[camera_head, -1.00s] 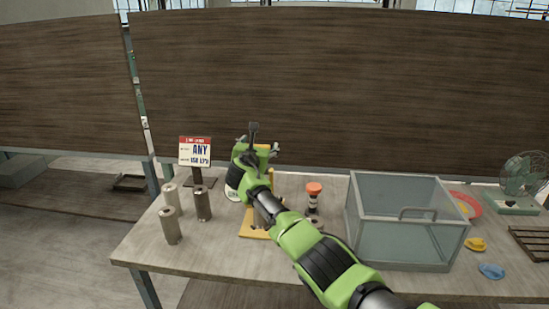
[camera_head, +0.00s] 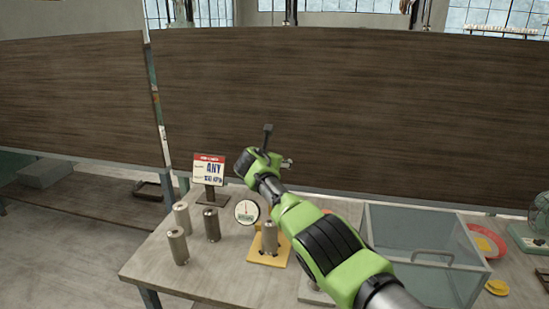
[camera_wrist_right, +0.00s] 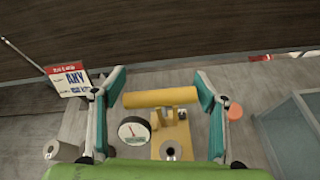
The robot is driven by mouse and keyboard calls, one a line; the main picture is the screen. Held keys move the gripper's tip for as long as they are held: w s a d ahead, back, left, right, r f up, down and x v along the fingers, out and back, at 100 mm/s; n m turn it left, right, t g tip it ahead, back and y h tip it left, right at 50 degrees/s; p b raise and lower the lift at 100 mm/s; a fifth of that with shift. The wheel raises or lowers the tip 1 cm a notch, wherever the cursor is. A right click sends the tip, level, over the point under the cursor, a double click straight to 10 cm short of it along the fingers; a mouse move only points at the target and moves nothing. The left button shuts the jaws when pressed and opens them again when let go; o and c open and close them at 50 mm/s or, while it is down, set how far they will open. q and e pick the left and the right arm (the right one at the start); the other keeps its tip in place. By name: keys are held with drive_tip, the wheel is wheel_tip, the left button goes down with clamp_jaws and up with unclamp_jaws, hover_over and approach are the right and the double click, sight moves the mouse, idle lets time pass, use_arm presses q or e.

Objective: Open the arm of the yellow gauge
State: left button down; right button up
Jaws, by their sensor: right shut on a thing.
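The yellow gauge (camera_head: 258,258) stands on the table with a round white dial (camera_head: 247,211) at its left side. A grey metal cylinder (camera_head: 270,236) stands upright on its base. In the right wrist view, the gauge's thick yellow crossbar (camera_wrist_right: 160,97) lies between the two fingers of my right gripper (camera_wrist_right: 160,84), which is shut on it. In the head view my right gripper (camera_head: 277,147) is above the gauge, and its wrist hides the crossbar and upper part of the gauge. My left gripper is not in view.
Several grey cylinders (camera_head: 177,247) and a small sign (camera_head: 208,170) stand left of the gauge. A clear bin (camera_head: 420,226) is to the right. An orange knob (camera_wrist_right: 235,111) shows beside the right finger.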

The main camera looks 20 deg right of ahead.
drive_tip(key=shift+s+f, duration=0.15)
drive_tip(key=shift+f, duration=0.3)
idle(0.3)
drive_tip(key=o, duration=1.6)
drive_tip(key=shift+w+d, duration=0.1)
drive_tip(key=shift+w, duration=0.25)
drive_tip(key=shift+s+a+r, duration=0.3)
drive_tip(key=shift+s+r, duration=0.05)
drive_tip(key=shift+r, duration=0.1)
drive_tip(key=v, duration=1.1)
drive_tip(key=shift+f, duration=0.15)
drive_tip(key=shift+d, duration=0.1)
